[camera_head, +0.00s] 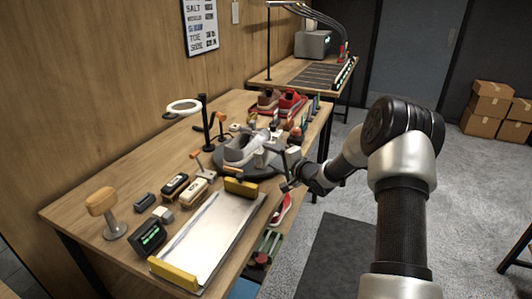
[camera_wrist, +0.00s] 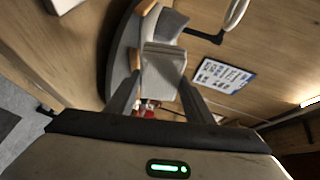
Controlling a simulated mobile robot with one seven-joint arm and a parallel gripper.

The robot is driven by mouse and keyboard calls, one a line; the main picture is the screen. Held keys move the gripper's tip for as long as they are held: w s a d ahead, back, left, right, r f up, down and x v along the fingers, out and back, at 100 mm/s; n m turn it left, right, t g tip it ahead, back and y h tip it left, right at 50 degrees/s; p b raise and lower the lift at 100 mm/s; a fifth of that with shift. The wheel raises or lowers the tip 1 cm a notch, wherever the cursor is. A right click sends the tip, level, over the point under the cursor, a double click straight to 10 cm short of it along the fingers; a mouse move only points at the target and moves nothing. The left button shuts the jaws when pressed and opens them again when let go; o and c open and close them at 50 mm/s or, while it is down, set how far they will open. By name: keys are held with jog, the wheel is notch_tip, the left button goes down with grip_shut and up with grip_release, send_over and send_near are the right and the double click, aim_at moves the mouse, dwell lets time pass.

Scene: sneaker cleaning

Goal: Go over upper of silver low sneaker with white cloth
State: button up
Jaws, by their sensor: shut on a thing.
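The silver low sneaker (camera_head: 243,151) sits on a dark round stand (camera_head: 222,172) in the middle of the bench, partly hidden by my gripper and nearby tools. My gripper (camera_head: 272,148) reaches in from the right, close beside the sneaker. In the wrist view my gripper (camera_wrist: 160,88) is shut on a pale grey folded pad, which looks like the white cloth (camera_wrist: 163,62). Grey surfaces of the sneaker (camera_wrist: 168,25) show just beyond the cloth. I cannot tell whether the cloth touches the upper.
A white tray (camera_head: 185,257) with yellow ends lies at the bench's front. Brushes (camera_head: 197,191), a small display (camera_head: 148,237) and a wooden-topped tool (camera_head: 102,205) stand left of it. A ring-headed tool (camera_head: 183,107) is near the wall.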

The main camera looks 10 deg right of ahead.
jog(key=shift+w, duration=0.25)
jog(key=shift+w+a+f+b, duration=0.3)
jog(key=shift+w+a+b, duration=0.35)
jog(key=shift+a, duration=0.1)
jog(key=shift+w+a+f+b, duration=0.25)
jog(key=shift+w+a+b, duration=0.35)
jog(key=shift+a, duration=0.15)
jog(key=shift+w+a+b, duration=0.3)
jog(key=shift+w+a, duration=0.2)
jog(key=shift+a, duration=0.1)
jog(key=shift+w+a+f, duration=0.2)
jog(key=shift+w+a, duration=0.3)
jog(key=shift+a, duration=0.05)
jog(key=shift+w+d+r+p, duration=0.15)
jog(key=shift+w+d+p, duration=0.25)
jog(key=shift+w, duration=0.05)
jog(key=shift+w+d+p, duration=1.15)
jog(key=shift+w+d, duration=0.3)
jog(key=shift+w, duration=0.15)
jog(key=shift+w+d+f+p, duration=0.1)
jog(key=shift+w+d+p, duration=0.1)
jog(key=shift+w+d, duration=0.9)
jog(key=shift+w+d+f+p, duration=0.1)
jog(key=shift+w+d+p, duration=0.1)
jog(key=shift+w+d, duration=0.9)
jog(key=shift+w+a, duration=0.1)
jog(key=shift+a, duration=0.15)
